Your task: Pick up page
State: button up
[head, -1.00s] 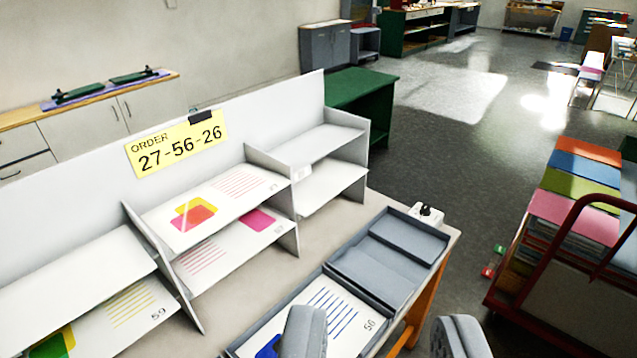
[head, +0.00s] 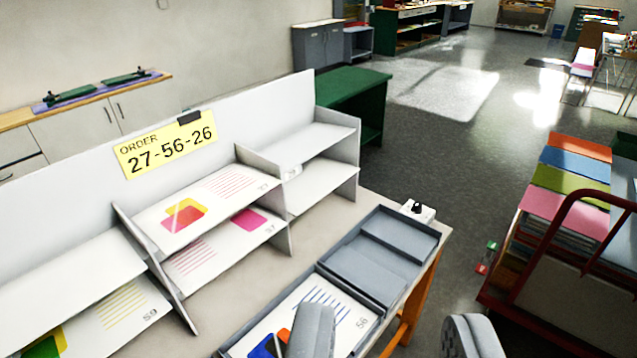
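A page marked 56 with blue lines (head: 343,314) lies in the near section of a grey tray (head: 318,270) on the table. Other pages lie on the white shelf rack: one with red lines and an orange and yellow shape (head: 235,181), one with a pink shape (head: 192,258), and one marked 59 with yellow lines (head: 118,312). My gripper (head: 392,340) is at the bottom edge with its two fingers wide apart. The left finger covers part of page 56. Nothing shows between the fingers.
A yellow sign (head: 166,144) on the rack's back panel reads "ORDER 27-56-26". The tray's far section (head: 375,275) looks empty. A small white device (head: 418,210) stands at the table's far corner. A red-framed cart (head: 560,225) with coloured stacks is at right, with open floor beyond.

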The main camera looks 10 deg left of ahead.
aim_at(320, 177)
jog(key=z, duration=2.1)
jog(key=i, duration=1.5)
jog(key=u, duration=3.3)
jog(key=i, duration=0.85)
